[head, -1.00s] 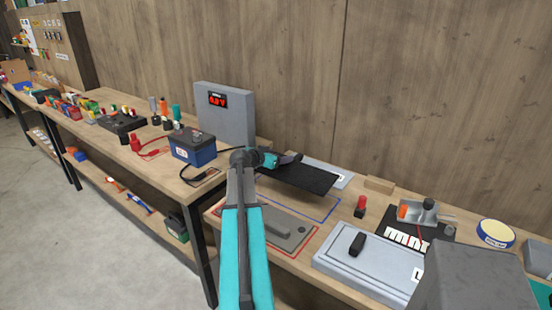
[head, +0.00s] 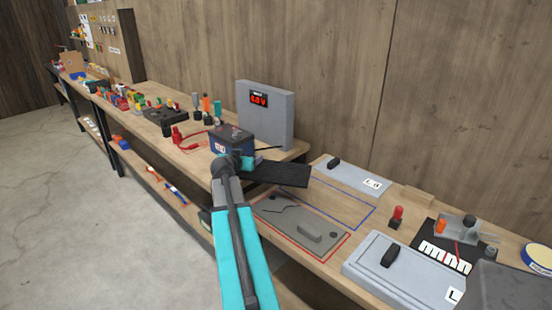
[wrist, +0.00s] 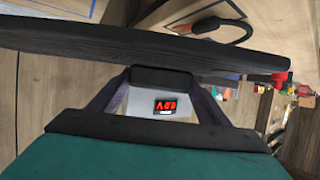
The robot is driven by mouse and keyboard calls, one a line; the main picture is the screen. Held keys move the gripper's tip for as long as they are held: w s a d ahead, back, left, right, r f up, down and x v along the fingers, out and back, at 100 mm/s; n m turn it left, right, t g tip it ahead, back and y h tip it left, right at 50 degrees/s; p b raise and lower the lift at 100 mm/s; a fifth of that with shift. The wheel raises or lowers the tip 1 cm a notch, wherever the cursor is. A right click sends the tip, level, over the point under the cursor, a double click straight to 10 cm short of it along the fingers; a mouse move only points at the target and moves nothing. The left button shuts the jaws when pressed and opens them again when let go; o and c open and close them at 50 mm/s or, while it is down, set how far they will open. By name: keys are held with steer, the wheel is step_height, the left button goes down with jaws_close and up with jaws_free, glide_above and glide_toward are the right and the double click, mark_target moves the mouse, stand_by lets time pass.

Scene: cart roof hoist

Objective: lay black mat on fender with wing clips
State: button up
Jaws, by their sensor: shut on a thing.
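The black mat (head: 275,173) is a dark flat slab held in the air near the battery, left of the blue outline in the head view. In the wrist view it shows nearly edge-on across the top (wrist: 130,48). My gripper (head: 243,163) is shut on the mat; in the wrist view its fingers (wrist: 163,82) close on a black block at the mat's edge. A grey plate (head: 278,219) with a raised bar lies inside a red outline below the mat. I cannot tell which part is the fender, and no wing clips can be made out.
A blue battery (head: 228,135), partly behind my arm, stands before the grey meter box (head: 265,117). The blue-outlined area (head: 335,203) is bare. Grey lids with black handles lie at the back (head: 350,176) and front right (head: 405,272). A red button (head: 397,213) stands between.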

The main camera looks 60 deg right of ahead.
steer(key=w+a+r+n+t+y, duration=0.2)
steer(key=w+a+n+t+y, duration=0.15)
steer(key=w+a, duration=0.85)
steer(key=w+a+r+n+t+y, duration=0.3)
steer(key=w+a, duration=0.5)
steer(key=a, duration=0.9)
steer(key=w+a+r+n+t+y, duration=0.1)
steer(key=w+a+r+n+y, duration=0.1)
steer(key=a, duration=0.8)
steer(key=w+a+r+n+t+y, duration=0.1)
steer(key=w+a+r+n+y, duration=0.1)
steer(key=a, duration=0.8)
steer(key=w+a+r+n+t+y, duration=0.1)
steer(key=a+n, duration=0.3)
steer(key=a, duration=0.6)
steer(key=shift+w+a+r+y, duration=0.4)
steer(key=shift+w+y, duration=0.3)
steer(key=shift+y, duration=0.15)
steer(key=shift+d+n+t, duration=0.15)
steer(key=shift+n+t, duration=0.1)
